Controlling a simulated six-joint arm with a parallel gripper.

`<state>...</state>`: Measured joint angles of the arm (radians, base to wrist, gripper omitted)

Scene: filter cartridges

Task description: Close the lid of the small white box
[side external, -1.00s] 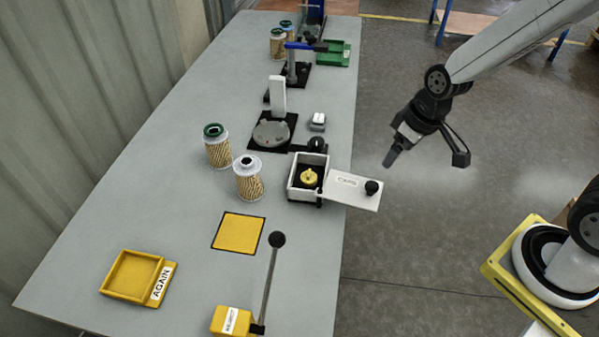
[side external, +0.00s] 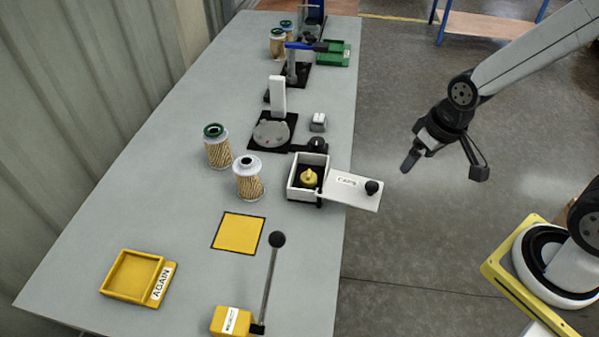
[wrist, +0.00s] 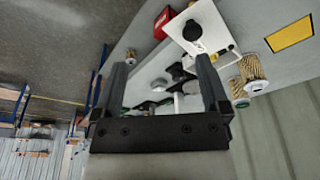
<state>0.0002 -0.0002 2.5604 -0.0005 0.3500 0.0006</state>
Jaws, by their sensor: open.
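The small white box (side external: 292,190) stands near the right edge of the grey table, with a yellow cap (side external: 309,178) inside it. Its white lid (side external: 345,191), marked CAPS and with a black knob (side external: 372,187), is swung open to the right and juts past the table edge. The lid (wrist: 212,32) and its knob (wrist: 192,30) also show at the top of the wrist view. My gripper (side external: 408,163) is in the air to the right of the lid, apart from it. In the wrist view my gripper (wrist: 160,85) is open with nothing between its fingers.
Two filter cartridges (side external: 248,179) (side external: 217,147) stand left of the box. A black fixture with a grey disc (side external: 270,134) is behind it. A yellow lever unit (side external: 232,321) and a yellow tray (side external: 131,277) are at the front.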

